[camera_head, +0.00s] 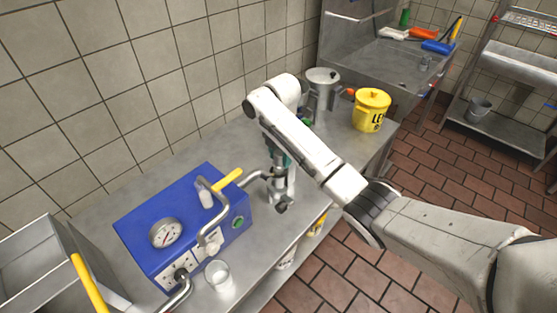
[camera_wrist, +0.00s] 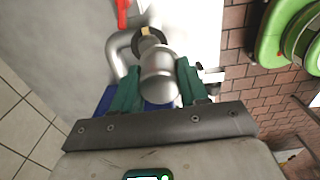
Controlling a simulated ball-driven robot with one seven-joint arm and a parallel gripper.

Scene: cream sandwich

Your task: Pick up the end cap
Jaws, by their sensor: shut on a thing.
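The end cap (camera_wrist: 160,82) looks like a short, rounded silver metal cylinder. In the wrist view it lies between the two green fingers of my gripper (camera_wrist: 158,92), which is shut on it. Its near end faces the camera. Behind it are a darker ring and a bent metal pipe (camera_wrist: 122,45); I cannot tell whether the cap is joined to them. In the head view my gripper (camera_head: 281,160) points down over the counter, right of the blue machine (camera_head: 140,228). The cap is hard to make out there among the metal parts.
The blue machine has a dial, bent pipes and a yellow handle (camera_head: 227,180). A clear cup (camera_head: 219,275) stands in front of it. A metal pot (camera_head: 323,88) and a yellow lidded bucket (camera_head: 371,110) stand at the back right. A steel counter (camera_head: 160,190) runs along the tiled wall.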

